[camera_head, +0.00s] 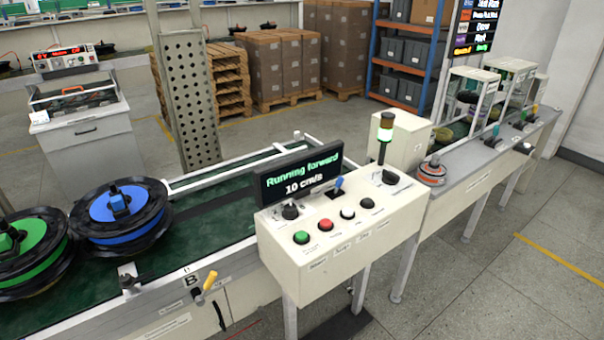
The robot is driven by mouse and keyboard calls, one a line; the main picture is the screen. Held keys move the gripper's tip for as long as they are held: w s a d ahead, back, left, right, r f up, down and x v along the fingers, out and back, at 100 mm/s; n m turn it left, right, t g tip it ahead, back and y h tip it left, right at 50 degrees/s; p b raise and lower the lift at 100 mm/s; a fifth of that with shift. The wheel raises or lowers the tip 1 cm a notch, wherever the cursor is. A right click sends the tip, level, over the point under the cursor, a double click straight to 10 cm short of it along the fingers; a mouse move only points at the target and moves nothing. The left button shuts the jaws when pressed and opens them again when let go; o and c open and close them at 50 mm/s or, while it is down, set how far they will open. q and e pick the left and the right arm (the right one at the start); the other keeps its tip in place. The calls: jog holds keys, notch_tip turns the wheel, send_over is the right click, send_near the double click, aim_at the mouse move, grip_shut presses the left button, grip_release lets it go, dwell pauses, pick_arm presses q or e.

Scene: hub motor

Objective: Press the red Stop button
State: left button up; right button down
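The red button (325,224) sits on the sloped top of the cream control box (340,240), in a row between a green button (301,237) on its left and a white button (347,214) on its right. A black button or knob (367,203) ends the row. The labels under the buttons are too small to read. The display (300,173) above them reads "Running forward 10 cm/s". Neither of my grippers is in view, and nothing covers the red button.
A green conveyor belt (215,222) runs behind the box, carrying a blue-centred reel (115,205) and a green-centred reel (22,240). Floor in front right is clear.

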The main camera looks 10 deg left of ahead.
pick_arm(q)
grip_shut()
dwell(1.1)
